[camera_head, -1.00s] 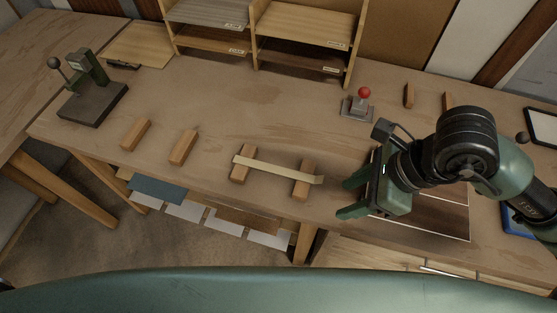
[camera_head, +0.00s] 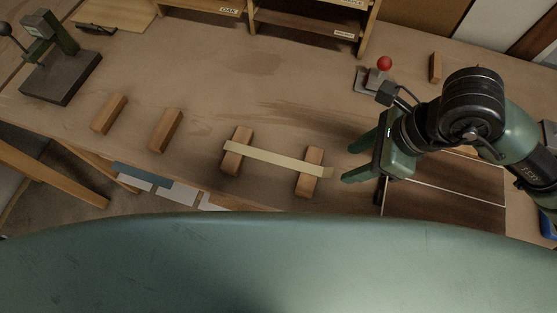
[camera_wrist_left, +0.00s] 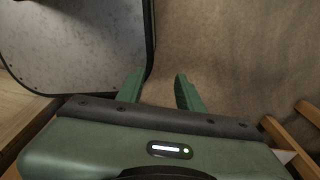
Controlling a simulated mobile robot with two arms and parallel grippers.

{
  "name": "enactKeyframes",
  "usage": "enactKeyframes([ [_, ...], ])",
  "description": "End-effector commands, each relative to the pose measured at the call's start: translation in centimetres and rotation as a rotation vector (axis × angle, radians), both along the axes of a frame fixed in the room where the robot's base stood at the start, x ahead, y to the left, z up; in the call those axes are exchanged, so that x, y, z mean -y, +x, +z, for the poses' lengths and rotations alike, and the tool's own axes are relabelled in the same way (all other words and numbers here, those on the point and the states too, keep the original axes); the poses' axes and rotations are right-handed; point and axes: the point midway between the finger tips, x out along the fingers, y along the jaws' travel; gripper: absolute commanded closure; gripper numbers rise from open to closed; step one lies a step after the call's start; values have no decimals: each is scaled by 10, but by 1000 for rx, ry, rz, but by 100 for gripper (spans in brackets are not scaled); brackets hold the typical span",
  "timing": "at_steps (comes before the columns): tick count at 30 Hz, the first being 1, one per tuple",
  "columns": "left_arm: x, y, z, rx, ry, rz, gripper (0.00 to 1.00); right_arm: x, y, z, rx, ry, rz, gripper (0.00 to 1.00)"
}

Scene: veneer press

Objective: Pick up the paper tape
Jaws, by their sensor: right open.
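The paper tape (camera_head: 277,160) is a pale, flat strip lying across two wooden blocks, the left one (camera_head: 235,160) and the right one (camera_head: 308,187). Its right end sticks out past the right block. In the head view my right gripper (camera_head: 352,162) is open and empty, its green fingers pointing left, just right of the tape's free end and apart from it. My left gripper (camera_wrist_left: 160,90) shows only in the left wrist view, its two green fingers apart with nothing between them, away from the tape.
Two more wooden blocks (camera_head: 166,130) stand left of the tape. A red-knobbed device (camera_head: 384,65) is behind my right gripper, and a dark veneer panel (camera_head: 440,190) lies under it. A dark stand (camera_head: 60,75) is at far left. The bench middle is clear.

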Motion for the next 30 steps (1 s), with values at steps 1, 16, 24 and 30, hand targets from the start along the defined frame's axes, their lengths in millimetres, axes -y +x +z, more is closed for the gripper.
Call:
enactKeyframes([
  [1,0,2,-11,3,-1,0,64,0,0,-11,0,0,0,51],
  [16,2,15,14,23,-3,0,64,-18,12,-56,-7,1,-2,51],
  [24,2,13,18,21,-3,0,64,-27,16,-82,-1,1,0,51],
  [30,2,12,17,18,-3,-1,64,-27,17,-83,0,0,0,54],
])
